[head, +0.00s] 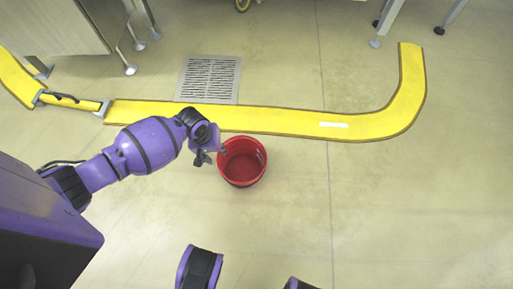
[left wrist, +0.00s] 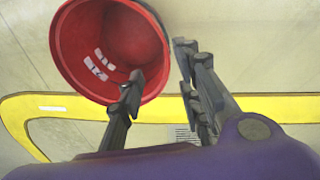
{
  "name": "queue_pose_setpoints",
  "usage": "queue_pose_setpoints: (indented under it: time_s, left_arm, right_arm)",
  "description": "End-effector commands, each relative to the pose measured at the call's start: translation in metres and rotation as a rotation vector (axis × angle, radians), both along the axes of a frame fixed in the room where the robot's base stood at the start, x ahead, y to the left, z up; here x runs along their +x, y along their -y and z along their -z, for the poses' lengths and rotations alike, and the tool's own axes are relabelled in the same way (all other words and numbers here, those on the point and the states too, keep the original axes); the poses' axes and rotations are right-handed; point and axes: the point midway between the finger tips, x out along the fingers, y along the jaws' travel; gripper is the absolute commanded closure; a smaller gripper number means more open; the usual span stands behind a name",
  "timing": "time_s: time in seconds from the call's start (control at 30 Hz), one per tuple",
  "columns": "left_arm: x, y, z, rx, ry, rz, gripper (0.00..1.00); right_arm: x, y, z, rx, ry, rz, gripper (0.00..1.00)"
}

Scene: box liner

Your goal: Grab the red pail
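The red pail (head: 243,163) stands upright on the floor, its open top facing up. In the left wrist view the pail (left wrist: 85,45) fills the upper left, and I look into its hollow inside. My left gripper (head: 207,156) is at the pail's left side in the head view. In the left wrist view the left gripper (left wrist: 161,62) has its fingers spread apart. One finger overlaps the pail's opening and the other is outside the rim, with the rim's edge between them in the picture. I cannot tell whether either finger touches the pail. My right gripper is not seen.
A yellow floor strip (head: 280,121) runs behind the pail and curves up at the right. A metal floor grate (head: 209,79) lies beyond it. Cabinet and table legs stand at the back. The floor to the right of the pail is clear.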

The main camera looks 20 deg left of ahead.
Motion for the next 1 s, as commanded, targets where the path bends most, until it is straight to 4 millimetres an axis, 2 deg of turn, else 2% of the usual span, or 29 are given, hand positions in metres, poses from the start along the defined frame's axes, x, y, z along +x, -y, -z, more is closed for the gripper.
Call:
queue_pose_setpoints:
  time_s: [0.03, 0.13, 0.47, 0.77, 1.0]
  left_arm:
    - [-0.009, -0.001, 0.001, -0.004, -0.040, -0.052, 0.68]
    - [-0.015, -0.001, 0.004, -0.006, -0.071, -0.109, 0.68]
    - [-0.014, 0.003, 0.036, -0.006, -0.069, -0.117, 0.68]
    - [-0.014, 0.008, 0.078, -0.005, -0.070, -0.117, 0.68]
    - [-0.012, 0.008, 0.078, -0.006, -0.065, -0.116, 0.68]
  right_arm:
    - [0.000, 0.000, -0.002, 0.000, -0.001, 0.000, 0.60]
    - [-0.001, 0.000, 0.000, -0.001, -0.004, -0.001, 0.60]
    - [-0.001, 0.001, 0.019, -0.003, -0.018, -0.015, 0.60]
    - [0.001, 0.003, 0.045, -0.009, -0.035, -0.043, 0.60]
    - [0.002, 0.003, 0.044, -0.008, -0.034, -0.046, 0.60]
